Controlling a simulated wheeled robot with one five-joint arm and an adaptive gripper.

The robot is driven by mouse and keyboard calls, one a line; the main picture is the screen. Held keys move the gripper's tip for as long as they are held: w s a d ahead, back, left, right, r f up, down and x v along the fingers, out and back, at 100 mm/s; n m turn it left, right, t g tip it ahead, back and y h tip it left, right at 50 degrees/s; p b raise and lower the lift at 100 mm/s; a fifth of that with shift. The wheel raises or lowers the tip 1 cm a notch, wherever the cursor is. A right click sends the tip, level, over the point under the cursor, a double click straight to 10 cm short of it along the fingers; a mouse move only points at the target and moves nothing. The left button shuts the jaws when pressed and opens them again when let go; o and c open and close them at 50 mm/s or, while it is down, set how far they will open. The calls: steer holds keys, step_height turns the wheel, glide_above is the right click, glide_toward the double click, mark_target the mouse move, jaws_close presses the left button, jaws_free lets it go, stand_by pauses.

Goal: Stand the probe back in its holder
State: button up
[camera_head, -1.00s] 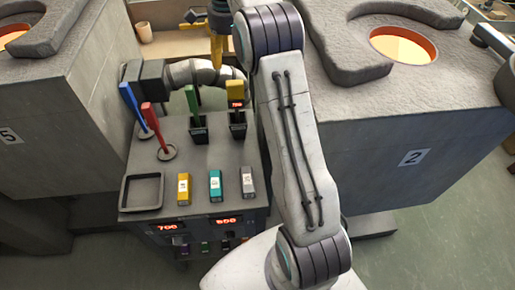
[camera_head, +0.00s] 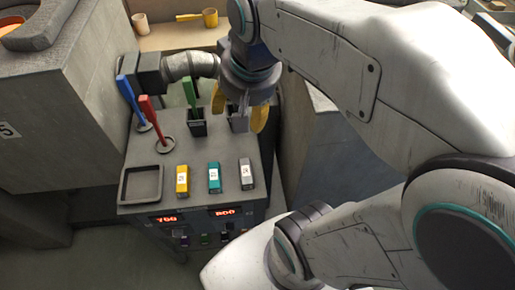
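My gripper (camera_head: 240,108) hangs over the back right of the grey console (camera_head: 205,155). Its two yellow fingers are spread apart, one on each side of the right-hand dark holder (camera_head: 238,124). The gripper and its wrist cover the top of that holder, so I cannot see whether a probe stands in it. A green-handled probe (camera_head: 189,92) stands upright in the dark holder (camera_head: 197,127) to its left. A blue handle (camera_head: 126,92) and a red handle (camera_head: 149,110) stand tilted in round sockets at the left.
A shallow square tray (camera_head: 124,187) and yellow (camera_head: 182,181), teal (camera_head: 214,178) and grey (camera_head: 246,174) blocks lie on the console front. A grey pipe (camera_head: 190,66) runs behind. Cups (camera_head: 140,22) stand on a back shelf. A furnace block (camera_head: 80,110) borders the left.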

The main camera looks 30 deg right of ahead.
steer(key=s+a+f+n+t, duration=0.1)
steer(key=s+f+n, duration=0.3)
steer(key=s, duration=0.3)
steer(key=shift+s+f, duration=0.25)
steer(key=shift+f, duration=0.2)
